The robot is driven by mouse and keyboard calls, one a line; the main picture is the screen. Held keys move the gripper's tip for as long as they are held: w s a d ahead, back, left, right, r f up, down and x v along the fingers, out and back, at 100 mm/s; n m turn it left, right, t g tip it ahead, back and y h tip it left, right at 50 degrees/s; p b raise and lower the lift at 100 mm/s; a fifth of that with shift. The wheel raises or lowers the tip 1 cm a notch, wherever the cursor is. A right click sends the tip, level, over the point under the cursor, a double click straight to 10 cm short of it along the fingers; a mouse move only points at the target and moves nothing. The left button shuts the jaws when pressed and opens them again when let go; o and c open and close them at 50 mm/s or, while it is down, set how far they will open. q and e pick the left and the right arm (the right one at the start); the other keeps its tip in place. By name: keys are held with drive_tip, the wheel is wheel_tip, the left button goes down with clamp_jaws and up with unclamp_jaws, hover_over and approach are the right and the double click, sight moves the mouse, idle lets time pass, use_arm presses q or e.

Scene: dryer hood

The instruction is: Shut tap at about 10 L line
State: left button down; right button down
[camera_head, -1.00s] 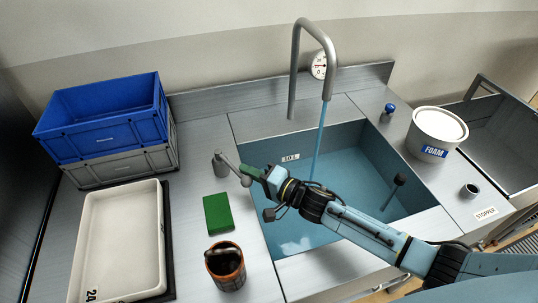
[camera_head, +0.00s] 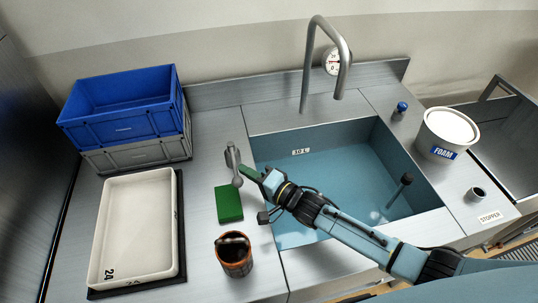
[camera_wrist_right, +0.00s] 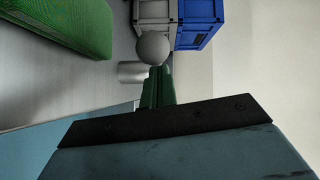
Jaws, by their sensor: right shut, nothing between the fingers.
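The tap spout (camera_head: 345,88) arches over the sink (camera_head: 330,165), and no water stream falls from it. The sink looks blue inside; I cannot clearly make out the water level. A label (camera_head: 301,152) on its back wall seems to read 30 L. The tap lever (camera_head: 233,160), with a grey ball knob (camera_head: 238,181), stands on the counter left of the sink. My right gripper (camera_head: 251,173) is shut and empty, its green fingers just right of the knob. The wrist view shows the knob (camera_wrist_right: 153,47) just beyond the fingertips (camera_wrist_right: 158,88); contact is unclear. My left gripper is out of view.
A green block (camera_head: 229,204) and a brown pot (camera_head: 234,259) stand near the lever. A white tray (camera_head: 108,245) and stacked crates (camera_head: 125,113) are at left. A FOAM tub (camera_head: 432,148) and a dark-knobbed rod (camera_head: 398,192) are at right.

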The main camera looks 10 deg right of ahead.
drive_tip(key=shift+s+a, duration=0.25)
drive_tip(key=shift+a, duration=0.25)
drive_tip(key=p+v, duration=0.1)
drive_tip(key=v, duration=1)
drive_tip(key=shift+s+r, duration=0.35)
drive_tip(key=shift+r, duration=0.05)
drive_tip(key=shift+d, duration=0.1)
